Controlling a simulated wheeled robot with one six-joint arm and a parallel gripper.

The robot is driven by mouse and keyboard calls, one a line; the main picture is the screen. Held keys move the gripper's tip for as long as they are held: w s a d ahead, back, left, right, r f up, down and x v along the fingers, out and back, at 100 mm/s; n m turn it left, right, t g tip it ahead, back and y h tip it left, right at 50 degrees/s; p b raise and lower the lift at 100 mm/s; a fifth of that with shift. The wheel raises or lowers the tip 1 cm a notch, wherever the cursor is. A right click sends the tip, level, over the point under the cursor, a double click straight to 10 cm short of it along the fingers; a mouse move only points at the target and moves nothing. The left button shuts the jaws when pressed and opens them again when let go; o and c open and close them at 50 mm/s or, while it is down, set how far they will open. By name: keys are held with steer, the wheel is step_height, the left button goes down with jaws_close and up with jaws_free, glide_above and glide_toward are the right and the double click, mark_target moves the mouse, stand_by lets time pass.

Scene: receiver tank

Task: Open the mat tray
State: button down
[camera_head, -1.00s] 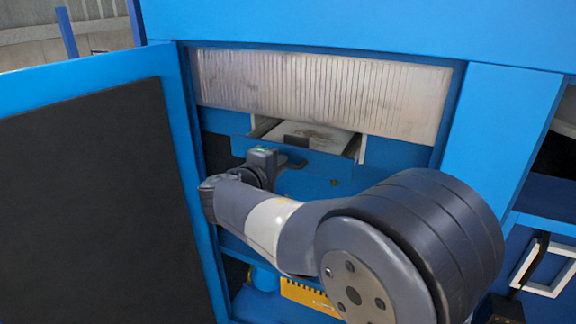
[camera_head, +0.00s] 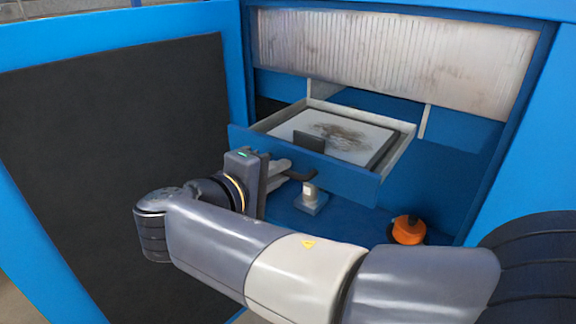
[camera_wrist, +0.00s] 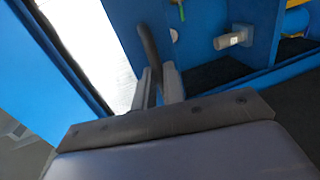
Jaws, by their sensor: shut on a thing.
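The mat tray (camera_head: 350,185) is a drawer with a blue front and pale side walls, pulled well out of the blue cabinet. A whitish mat (camera_head: 345,135) with a dark smudge lies in it, behind a small dark plate on the front's top edge. My gripper (camera_head: 285,176) is at the left part of the drawer front, shut on the dark tray handle (camera_head: 301,175). In the wrist view the handle (camera_wrist: 149,45) runs up from between my fingers (camera_wrist: 160,85). The exact contact is partly hidden by the fingers.
An open blue door with a dark panel (camera_head: 110,150) stands close on the left. A ribbed, stained panel (camera_head: 390,62) hangs above the tray. Below the tray are a grey-white fitting (camera_head: 311,198) and an orange round object (camera_head: 407,230) on a blue surface.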

steer(key=shift+s+a, duration=0.1)
steer(key=shift+s, duration=0.1)
steer(key=c, duration=1.5)
jaws_free()
steer(key=v, duration=1)
steer(key=shift+s+a, duration=0.2)
steer(key=shift+s, duration=0.1)
steer(key=x, duration=1.1)
